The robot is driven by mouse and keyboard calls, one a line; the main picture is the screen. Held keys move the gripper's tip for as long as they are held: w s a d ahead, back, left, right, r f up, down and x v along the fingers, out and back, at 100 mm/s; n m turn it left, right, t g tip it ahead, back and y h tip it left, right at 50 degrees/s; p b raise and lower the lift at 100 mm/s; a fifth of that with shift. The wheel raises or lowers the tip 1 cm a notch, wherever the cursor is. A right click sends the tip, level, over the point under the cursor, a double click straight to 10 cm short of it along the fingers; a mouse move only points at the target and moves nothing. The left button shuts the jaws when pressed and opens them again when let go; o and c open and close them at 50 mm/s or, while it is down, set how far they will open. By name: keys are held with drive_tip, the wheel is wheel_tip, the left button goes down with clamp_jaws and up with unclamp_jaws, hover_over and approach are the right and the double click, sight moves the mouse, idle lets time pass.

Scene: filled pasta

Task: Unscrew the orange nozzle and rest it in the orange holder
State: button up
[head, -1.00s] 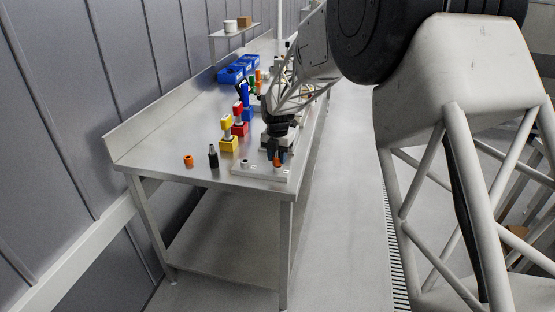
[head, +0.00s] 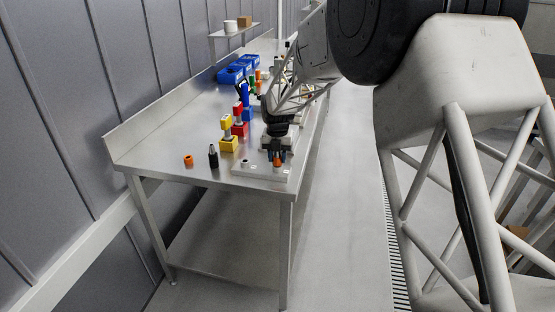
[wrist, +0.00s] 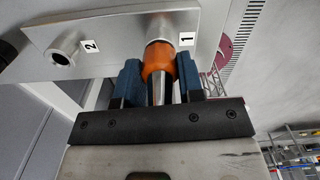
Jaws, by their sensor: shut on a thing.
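The orange nozzle (wrist: 158,62) sits at the spout marked 1 on a pale metal plate (wrist: 115,62), and a bare metal tip sticks out of it. In the head view the nozzle (head: 277,162) shows small at the plate's near end. My gripper (wrist: 161,78) is shut on the nozzle, one blue finger on each side. In the head view my gripper (head: 277,154) is small and partly hidden by my arm. A short orange piece with a dark opening (head: 188,160) stands on the table at left; I cannot tell if it is the orange holder.
A black bottle-like thing (head: 213,157) stands between that piece and the plate. Yellow (head: 228,145), red (head: 240,129) and blue blocks run back along the table, with blue bins (head: 231,74) behind. Spout 2 (wrist: 62,57) is bare.

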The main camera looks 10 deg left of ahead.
drive_tip(key=o, duration=1)
drive_tip(key=shift+o, duration=0.2)
drive_tip(key=m, duration=0.9)
drive_tip(key=shift+m, duration=1.2)
drive_tip(key=shift+m, duration=0.3)
